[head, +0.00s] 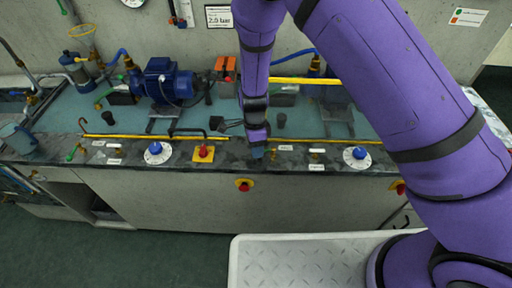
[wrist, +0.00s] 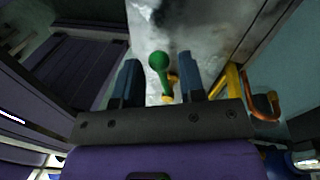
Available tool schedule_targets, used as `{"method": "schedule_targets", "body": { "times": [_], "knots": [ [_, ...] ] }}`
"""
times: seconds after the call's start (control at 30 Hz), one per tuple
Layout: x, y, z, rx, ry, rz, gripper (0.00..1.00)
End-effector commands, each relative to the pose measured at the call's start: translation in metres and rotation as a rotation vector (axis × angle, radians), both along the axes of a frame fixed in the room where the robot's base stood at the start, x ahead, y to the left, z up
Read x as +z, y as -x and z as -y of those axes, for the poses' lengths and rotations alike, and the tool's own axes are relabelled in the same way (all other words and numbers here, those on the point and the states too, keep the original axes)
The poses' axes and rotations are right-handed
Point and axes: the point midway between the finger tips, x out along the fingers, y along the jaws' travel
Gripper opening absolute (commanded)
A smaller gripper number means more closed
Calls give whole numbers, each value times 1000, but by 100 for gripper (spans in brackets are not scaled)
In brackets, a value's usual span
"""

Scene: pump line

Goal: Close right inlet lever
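In the wrist view, a lever with a green rounded handle (wrist: 159,62) on a brass fitting (wrist: 168,88) stands between the two blue-grey fingers of my gripper (wrist: 158,78). The fingers are apart, with visible gaps on both sides of the lever. In the head view, my gripper (head: 257,152) is low over the front edge of the bench, left of a small white label (head: 286,148). My gripper and arm mostly hide the lever there. A similar green lever (head: 72,154) shows at the bench's left end.
A yellow rail (head: 160,137) runs along the bench behind the controls. Blue dials (head: 155,148) (head: 357,153) and a red-yellow switch (head: 204,152) sit along the front strip. An orange hooked pipe (wrist: 263,106) is right of the fingers.

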Motion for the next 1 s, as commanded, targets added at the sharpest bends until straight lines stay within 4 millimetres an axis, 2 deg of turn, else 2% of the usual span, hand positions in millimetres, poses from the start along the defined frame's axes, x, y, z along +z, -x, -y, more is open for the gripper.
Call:
{"method": "schedule_targets", "body": {
  "times": [0.23,0.37,0.8,1.0],
  "knots": [
    [1,0,0,1,0,0,36],
    [9,-2,-1,2,-2,2,36],
    [83,-16,-4,1,-2,2,36],
    [102,-20,-4,1,0,1,36]
  ]
}}
